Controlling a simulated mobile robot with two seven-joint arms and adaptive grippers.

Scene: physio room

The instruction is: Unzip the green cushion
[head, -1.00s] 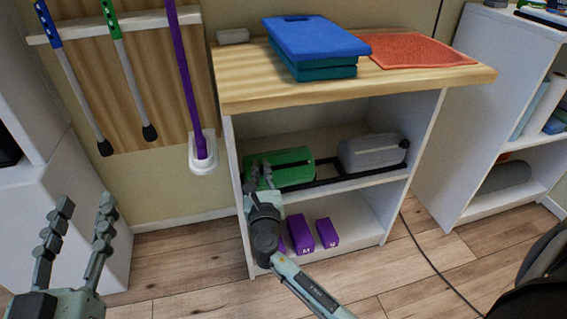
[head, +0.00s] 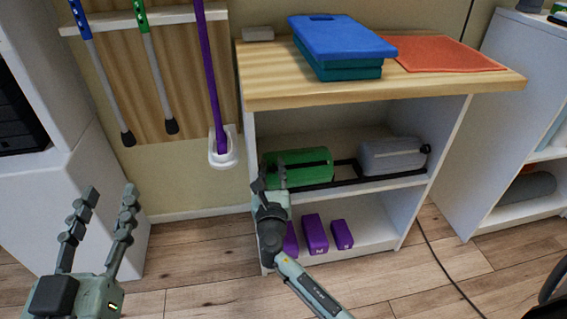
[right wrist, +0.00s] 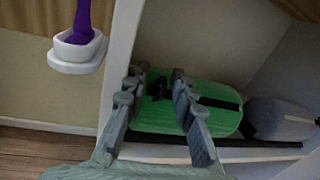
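The green cushion (head: 305,163) lies on the middle shelf of the white unit, at its left end. A dark zip line runs along it, and in the right wrist view the cushion (right wrist: 208,119) shows a small dark piece, perhaps the zip pull, near its left end. My right gripper (head: 269,173) is in front of the cushion's left end. In the right wrist view this gripper (right wrist: 158,79) has its fingers apart, with the dark piece seen between them; contact cannot be told. My left gripper (head: 108,195) is open and empty, away from the shelf at the lower left.
A grey cushion (head: 392,157) lies to the right on the same shelf, behind a dark front rail (head: 345,178). Purple blocks (head: 316,234) stand on the shelf below. The wooden top (head: 380,84) bears blue and teal pads (head: 340,40) and an orange mat (head: 445,54).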

